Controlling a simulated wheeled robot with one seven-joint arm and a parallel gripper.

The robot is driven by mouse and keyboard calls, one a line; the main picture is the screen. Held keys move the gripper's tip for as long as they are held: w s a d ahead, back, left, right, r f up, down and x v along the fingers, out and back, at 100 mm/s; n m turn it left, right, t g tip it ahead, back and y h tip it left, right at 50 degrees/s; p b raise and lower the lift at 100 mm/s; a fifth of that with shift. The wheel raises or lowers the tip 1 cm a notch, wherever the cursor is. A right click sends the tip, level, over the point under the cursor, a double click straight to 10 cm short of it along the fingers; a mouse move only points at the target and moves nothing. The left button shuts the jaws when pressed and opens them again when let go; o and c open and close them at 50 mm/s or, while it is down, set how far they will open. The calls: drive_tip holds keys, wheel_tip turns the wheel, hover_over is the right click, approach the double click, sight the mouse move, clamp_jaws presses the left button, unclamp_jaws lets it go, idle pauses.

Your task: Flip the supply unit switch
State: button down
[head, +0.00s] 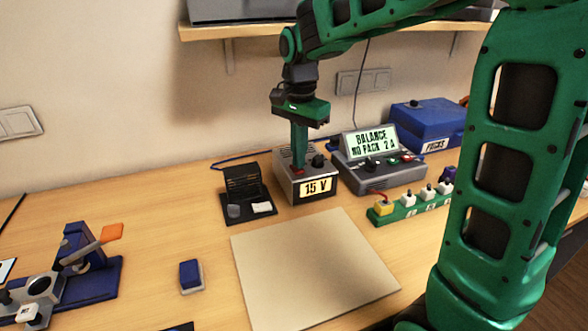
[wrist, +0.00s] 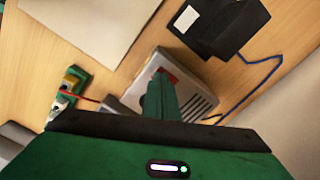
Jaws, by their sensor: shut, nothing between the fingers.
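The supply unit (head: 306,185) is a grey box with a black knob and a lit "15 V" display, standing on the table against the back. A red part (head: 297,171), likely its switch, shows on its top front just below my fingertips. My gripper (head: 298,165) is shut and empty, pointing down over the supply unit, its tips at or very near the red part; I cannot tell whether they touch. In the wrist view the unit (wrist: 195,85) lies under my fingers, which hide most of the red part (wrist: 166,66).
Right of the unit stands a grey charger (head: 380,172) with a lit sign, then a blue box (head: 425,122). A green strip (head: 411,206) with plugs lies in front of them. A black stand (head: 246,195) is on the left. A pale mat (head: 312,268) lies clear in front.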

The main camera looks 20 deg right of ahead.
drive_tip(key=shift+f, duration=0.6)
idle(0.3)
wheel_tip(320, 180, up, 7)
idle(0.9)
idle(0.4)
drive_tip(key=s+d+f+n, duration=0.2)
drive_tip(key=s+d+f, duration=0.1)
drive_tip(key=s+d, duration=0.9)
drive_tip(key=s+d+f+n, duration=0.1)
drive_tip(key=s+f, duration=0.1)
drive_tip(key=s, duration=0.3)
drive_tip(key=s+d+f+n, duration=0.1)
drive_tip(key=s+d+f, duration=0.1)
drive_tip(key=s, duration=0.4)
drive_tip(key=s+d+f+n, duration=0.1)
drive_tip(key=s+d+f, duration=0.1)
drive_tip(key=s, duration=0.3)
drive_tip(key=shift+s+f+n, duration=0.15)
drive_tip(key=shift+f+n, duration=0.15)
drive_tip(key=shift+f, duration=0.4)
drive_tip(key=shift+s, duration=0.1)
